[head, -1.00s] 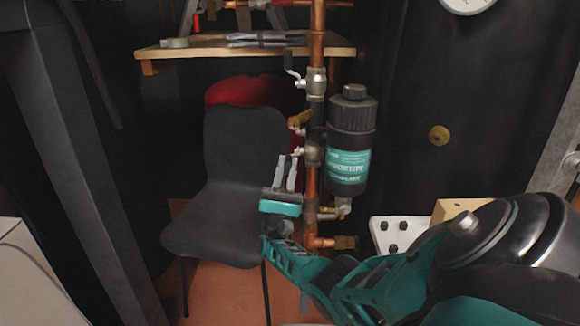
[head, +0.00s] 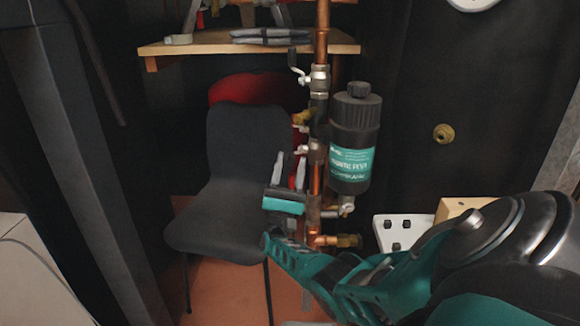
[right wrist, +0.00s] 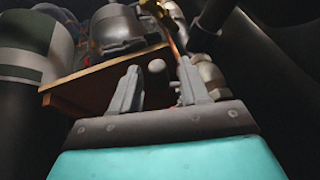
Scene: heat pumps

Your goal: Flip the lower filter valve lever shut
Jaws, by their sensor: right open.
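The lower filter valve (head: 317,152) sits on the vertical copper pipe beside the black filter canister (head: 354,140) with its teal label. Its lever, a small pale part (head: 302,149), points left toward my gripper; its exact angle is hard to tell. My right gripper (head: 289,155) is open and points up, just left of and below the valve. In the right wrist view, the two grey fingers (right wrist: 160,72) stand apart with a small pale round tip (right wrist: 156,66) showing between them. I cannot tell whether they touch it. My left gripper is not in view.
An upper valve (head: 318,78) with a dark-handled lever is higher on the pipe. A dark chair (head: 245,150) stands behind my gripper, under a wooden shelf (head: 200,48). A white block (head: 385,235) is at the right.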

